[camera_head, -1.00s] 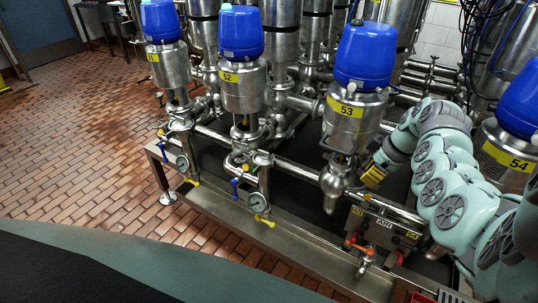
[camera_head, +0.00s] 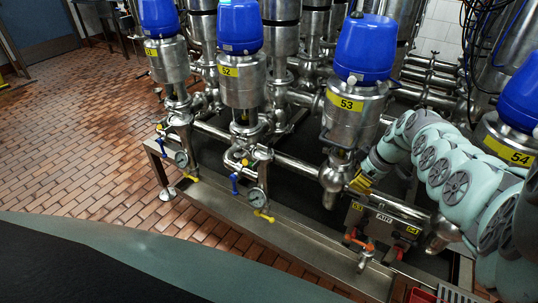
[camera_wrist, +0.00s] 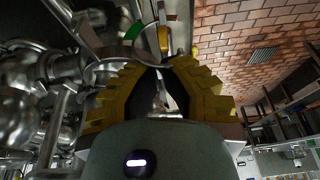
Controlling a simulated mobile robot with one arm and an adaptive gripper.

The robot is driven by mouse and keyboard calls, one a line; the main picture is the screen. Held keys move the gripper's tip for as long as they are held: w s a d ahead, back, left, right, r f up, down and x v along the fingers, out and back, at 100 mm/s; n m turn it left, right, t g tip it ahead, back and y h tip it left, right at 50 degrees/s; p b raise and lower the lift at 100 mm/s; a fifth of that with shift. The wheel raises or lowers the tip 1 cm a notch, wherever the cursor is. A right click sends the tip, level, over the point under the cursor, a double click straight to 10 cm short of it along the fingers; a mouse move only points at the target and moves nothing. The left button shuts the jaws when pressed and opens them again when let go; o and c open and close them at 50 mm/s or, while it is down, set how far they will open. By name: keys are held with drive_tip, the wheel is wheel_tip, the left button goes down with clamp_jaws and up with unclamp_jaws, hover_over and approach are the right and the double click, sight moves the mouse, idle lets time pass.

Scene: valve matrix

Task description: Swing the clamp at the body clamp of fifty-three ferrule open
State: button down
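Valve 53 (camera_head: 350,105) has a blue cap and a yellow label in the head view. Its steel lower body (camera_head: 333,178) meets a horizontal pipe; the clamp there is too small to make out clearly. My gripper (camera_head: 361,183) has yellow fingers and is just right of this lower body, at pipe height. I cannot tell whether it touches. In the wrist view, the two ribbed fingers (camera_wrist: 160,62) stand apart with a gap between their tips. A metallic part (camera_wrist: 160,98) shows in the gap, and a yellowish upright piece (camera_wrist: 163,38) shows beyond the tips. Neither is clearly gripped.
Valve 52 (camera_head: 240,85) stands to the left and valve 54 (camera_head: 505,145) to the right, close to my arm. An air box (camera_head: 383,219) with orange and red handles is below my gripper. The tiled floor (camera_head: 90,130) at left is clear.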

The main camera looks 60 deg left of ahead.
drive_tip(key=shift+f, duration=0.1)
drive_tip(key=w+d+n+b, duration=0.2)
drive_tip(key=b, duration=0.6)
drive_tip(key=shift+w+d+n+g, duration=0.1)
drive_tip(key=shift+w+n+g, duration=0.2)
drive_tip(key=shift+g, duration=0.1)
